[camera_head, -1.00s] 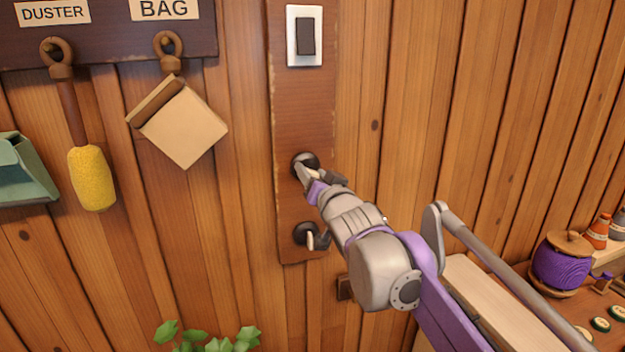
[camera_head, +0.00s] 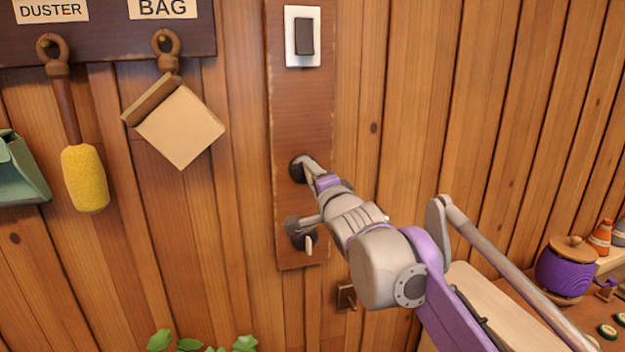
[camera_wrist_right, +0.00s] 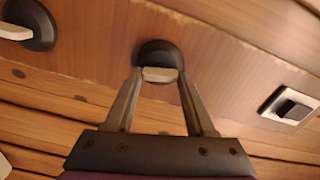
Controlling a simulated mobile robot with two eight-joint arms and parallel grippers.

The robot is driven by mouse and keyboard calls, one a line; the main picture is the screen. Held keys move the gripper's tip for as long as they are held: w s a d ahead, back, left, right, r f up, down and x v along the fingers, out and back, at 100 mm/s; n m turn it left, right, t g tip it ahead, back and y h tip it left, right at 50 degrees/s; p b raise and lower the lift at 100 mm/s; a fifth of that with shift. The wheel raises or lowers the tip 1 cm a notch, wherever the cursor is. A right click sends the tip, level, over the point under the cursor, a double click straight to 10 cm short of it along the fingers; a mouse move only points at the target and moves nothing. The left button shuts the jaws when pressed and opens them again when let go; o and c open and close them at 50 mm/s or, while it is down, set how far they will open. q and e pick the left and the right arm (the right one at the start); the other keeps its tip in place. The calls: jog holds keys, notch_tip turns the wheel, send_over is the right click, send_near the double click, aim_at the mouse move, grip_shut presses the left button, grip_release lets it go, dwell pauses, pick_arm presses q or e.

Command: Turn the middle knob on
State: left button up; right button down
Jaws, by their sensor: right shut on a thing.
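The middle knob (camera_head: 298,168) is a dark round mount on a tall brown board (camera_head: 300,115), between a switch above and another knob below. In the right wrist view the middle knob (camera_wrist_right: 158,50) has a pale bar (camera_wrist_right: 160,74) that lies roughly along the board's length. My right gripper (camera_head: 303,194) is at this knob, one finger high and one low in the head view. In the right wrist view my right gripper (camera_wrist_right: 160,76) is shut on the bar, a finger at each end. My left gripper is out of view.
A white-framed switch (camera_head: 303,36) is above. The lower knob (camera_head: 308,244) is close to the lower finger. A yellow duster (camera_head: 85,178) and a bag (camera_head: 180,122) hang at left.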

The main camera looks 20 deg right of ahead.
jog(key=shift+m, duration=1.2)
jog(key=shift+c, duration=1.2)
grip_release()
jog(key=shift+s, duration=0.1)
jog(key=s+b, duration=0.1)
jog(key=s, duration=0.9)
jog(key=shift+s+d, duration=0.2)
jog(key=shift+s, duration=0.15)
jog(key=shift+f, duration=0.1)
